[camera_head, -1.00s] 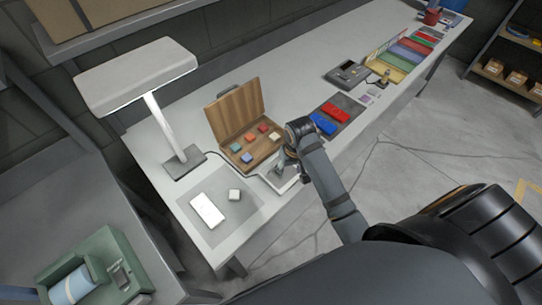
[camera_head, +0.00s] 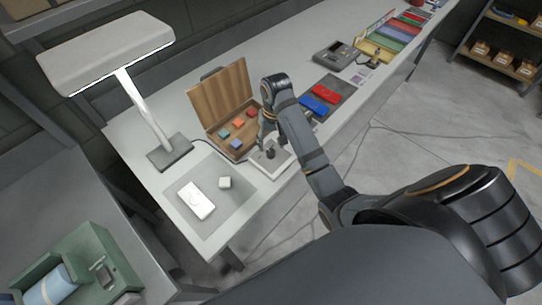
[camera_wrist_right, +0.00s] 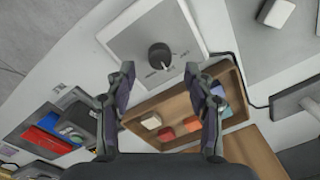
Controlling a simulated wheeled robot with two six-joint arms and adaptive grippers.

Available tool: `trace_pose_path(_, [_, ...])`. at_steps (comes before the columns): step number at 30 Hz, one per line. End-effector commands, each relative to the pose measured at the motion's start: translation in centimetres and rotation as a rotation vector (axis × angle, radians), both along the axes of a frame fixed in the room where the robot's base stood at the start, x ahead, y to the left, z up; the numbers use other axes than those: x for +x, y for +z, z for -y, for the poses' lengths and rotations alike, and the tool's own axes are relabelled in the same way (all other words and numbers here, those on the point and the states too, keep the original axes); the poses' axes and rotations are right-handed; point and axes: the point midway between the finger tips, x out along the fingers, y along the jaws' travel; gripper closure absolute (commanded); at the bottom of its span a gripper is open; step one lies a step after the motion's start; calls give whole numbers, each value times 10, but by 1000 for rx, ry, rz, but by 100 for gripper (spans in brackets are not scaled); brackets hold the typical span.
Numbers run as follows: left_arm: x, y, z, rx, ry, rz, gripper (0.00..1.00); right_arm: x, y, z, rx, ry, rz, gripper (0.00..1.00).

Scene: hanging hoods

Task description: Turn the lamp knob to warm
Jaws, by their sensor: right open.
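The black lamp knob (camera_head: 270,153) stands on a white control box (camera_head: 284,163) at the bench's front edge. In the wrist view the round knob (camera_wrist_right: 159,56) sits on the box's plate (camera_wrist_right: 128,38), with small dark labels beside it that I cannot read surely. The desk lamp has a pale, wide head (camera_head: 105,52) and a dark base (camera_head: 168,152). My right gripper (camera_head: 263,138) is above the box, apart from the knob. In the wrist view its two fingers (camera_wrist_right: 159,74) are spread and empty, with the knob just beyond the gap between them. My left gripper is out of view.
An open wooden case (camera_head: 222,92) with coloured blocks stands close behind the box. A grey mat (camera_head: 215,212) with a white device (camera_head: 196,200) and small white block (camera_head: 224,183) lies left of it. Red and blue items (camera_head: 318,97) lie to the right.

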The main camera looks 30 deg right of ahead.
Motion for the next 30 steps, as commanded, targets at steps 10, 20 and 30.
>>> trace_pose_path(10, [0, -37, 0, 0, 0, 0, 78, 1, -43, -2, -2, 0, 0, 46])
trace_pose_path(20, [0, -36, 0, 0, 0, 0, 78, 0, -42, -2, -1, 0, 1, 71])
trace_pose_path(30, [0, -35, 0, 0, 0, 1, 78, 0, -41, -2, -2, -3, 0, 100])
